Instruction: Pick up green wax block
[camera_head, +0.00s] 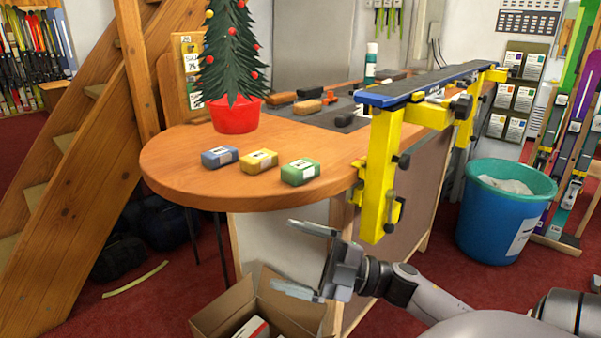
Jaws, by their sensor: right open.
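The green wax block (300,172) lies on the rounded end of the wooden bench (185,160), near its front edge. It is the rightmost of three blocks in a row, with a yellow block (259,161) and a blue block (220,157) to its left. A pale label covers part of its top. My right gripper (300,260) is open and empty. It is in front of the bench, lower in the picture than the green block and apart from it. My left gripper is not in view.
A yellow ski vise (378,185) holding a ski (425,83) stands right of the green block. A small Christmas tree in a red pot (235,116) stands behind the blocks. An open cardboard box (235,305) is on the floor below my gripper. A teal bin (500,215) stands at right.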

